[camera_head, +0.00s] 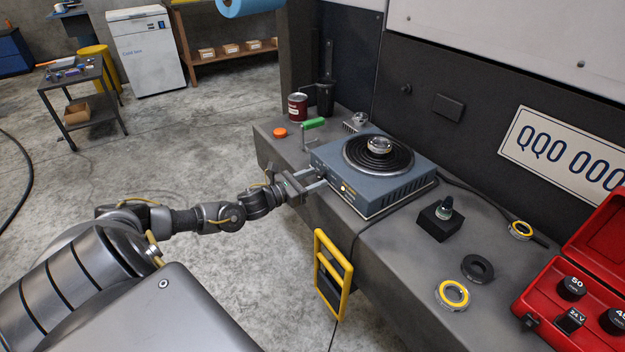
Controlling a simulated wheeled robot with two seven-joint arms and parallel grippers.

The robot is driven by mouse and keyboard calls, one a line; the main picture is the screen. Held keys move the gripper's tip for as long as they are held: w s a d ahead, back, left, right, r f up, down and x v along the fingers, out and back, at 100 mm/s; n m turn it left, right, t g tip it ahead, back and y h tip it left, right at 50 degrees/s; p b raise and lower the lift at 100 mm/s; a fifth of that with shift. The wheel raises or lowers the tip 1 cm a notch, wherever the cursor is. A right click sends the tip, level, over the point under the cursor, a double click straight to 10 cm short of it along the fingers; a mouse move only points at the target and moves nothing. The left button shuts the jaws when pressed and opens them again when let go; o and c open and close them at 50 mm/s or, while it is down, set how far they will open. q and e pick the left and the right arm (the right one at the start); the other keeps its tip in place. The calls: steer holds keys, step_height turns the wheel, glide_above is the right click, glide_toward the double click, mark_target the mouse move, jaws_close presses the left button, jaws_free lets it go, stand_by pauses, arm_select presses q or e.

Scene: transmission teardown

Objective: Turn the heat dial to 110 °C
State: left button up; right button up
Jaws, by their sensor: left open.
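A blue-grey hot plate (387,189) sits on the dark bench with a black coil burner on top. A shiny metal ring-shaped part (379,145) rests on the middle of the coil. My left gripper (322,178) is open at the hot plate's front face, its fingers pointing at the left part of that face. The heat dial is not clearly visible; the fingers cover that area, and I cannot tell whether they touch it. A small glowing lamp shows on the front face, right of the fingers. The dial's setting cannot be read. My right gripper is not in view.
A green-handled tool (314,124), an orange cap (280,132) and a red can (298,107) stand left of the hot plate. A black block (437,224), several rings and an open red case (560,292) lie right. A yellow frame (347,277) hangs at the bench front.

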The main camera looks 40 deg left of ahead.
arm_select(q)
steer(key=v, duration=1.1)
steer(key=shift+p, duration=0.45)
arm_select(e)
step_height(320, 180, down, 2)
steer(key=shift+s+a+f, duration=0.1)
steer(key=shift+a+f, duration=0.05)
arm_select(q)
steer(key=shift+w, duration=0.1)
